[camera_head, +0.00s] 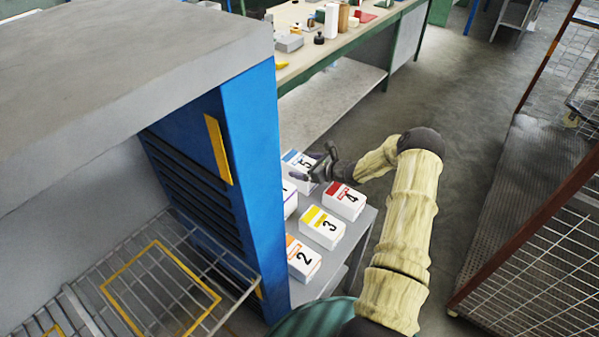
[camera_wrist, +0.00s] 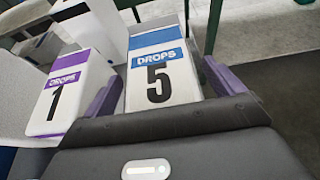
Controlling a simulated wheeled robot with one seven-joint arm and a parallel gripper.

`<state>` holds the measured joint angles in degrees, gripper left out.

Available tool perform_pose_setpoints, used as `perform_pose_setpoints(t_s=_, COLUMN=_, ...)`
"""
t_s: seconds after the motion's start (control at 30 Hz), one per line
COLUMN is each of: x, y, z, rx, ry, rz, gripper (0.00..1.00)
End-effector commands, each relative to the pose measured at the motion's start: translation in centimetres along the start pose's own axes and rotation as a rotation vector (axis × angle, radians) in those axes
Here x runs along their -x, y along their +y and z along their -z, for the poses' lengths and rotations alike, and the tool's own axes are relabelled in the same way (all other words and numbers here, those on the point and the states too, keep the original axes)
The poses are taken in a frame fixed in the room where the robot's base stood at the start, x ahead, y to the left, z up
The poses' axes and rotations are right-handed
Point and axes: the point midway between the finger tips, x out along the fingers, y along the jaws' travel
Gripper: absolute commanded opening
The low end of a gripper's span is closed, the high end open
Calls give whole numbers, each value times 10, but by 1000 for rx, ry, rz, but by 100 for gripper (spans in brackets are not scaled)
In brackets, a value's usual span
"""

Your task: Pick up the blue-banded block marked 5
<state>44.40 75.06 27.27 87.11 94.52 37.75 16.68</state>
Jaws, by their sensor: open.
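The blue-banded block marked 5 (camera_head: 292,156) stands on a grey shelf beside the blue cabinet, partly hidden behind my gripper (camera_head: 314,164). In the wrist view the block marked 5 (camera_wrist: 160,84) fills the middle, with its blue DROPS band and black 5 facing the camera. The purple fingers of my gripper (camera_wrist: 164,72) are open, one along each side of this block. The left finger lies in the narrow gap between it and the block marked 1. I cannot tell whether either finger touches the block.
The purple-banded block 1 (camera_wrist: 60,97) stands close on the left. Red 4 (camera_head: 344,202), yellow 3 (camera_head: 321,228) and orange 2 (camera_head: 302,259) stand nearer on the shelf (camera_head: 362,222). The blue cabinet (camera_head: 255,170) walls its left side. A workbench (camera_head: 300,62) lies behind.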

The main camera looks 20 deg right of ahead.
Motion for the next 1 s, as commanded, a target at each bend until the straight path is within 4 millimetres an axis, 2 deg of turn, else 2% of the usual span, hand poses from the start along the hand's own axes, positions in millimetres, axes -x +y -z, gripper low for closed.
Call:
perform_pose_setpoints(t_s=0.3, x=0, y=0, z=0, rx=1, ry=0, rz=0, gripper=94)
perform_pose_setpoints(t_s=0.37, x=0, y=0, z=0, rx=0, ry=0, rz=0, gripper=84)
perform_pose_setpoints(t_s=0.6, x=0, y=0, z=0, rx=1, ry=-1, rz=0, gripper=37)
perform_pose_setpoints(t_s=0.63, x=0, y=0, z=0, rx=1, ry=-1, rz=0, gripper=34)
perform_pose_setpoints(t_s=0.87, x=1, y=0, z=-1, rx=1, ry=-1, rz=0, gripper=34)
perform_pose_setpoints(t_s=1.0, x=4, y=0, z=-8, rx=2, ry=-1, rz=0, gripper=34)
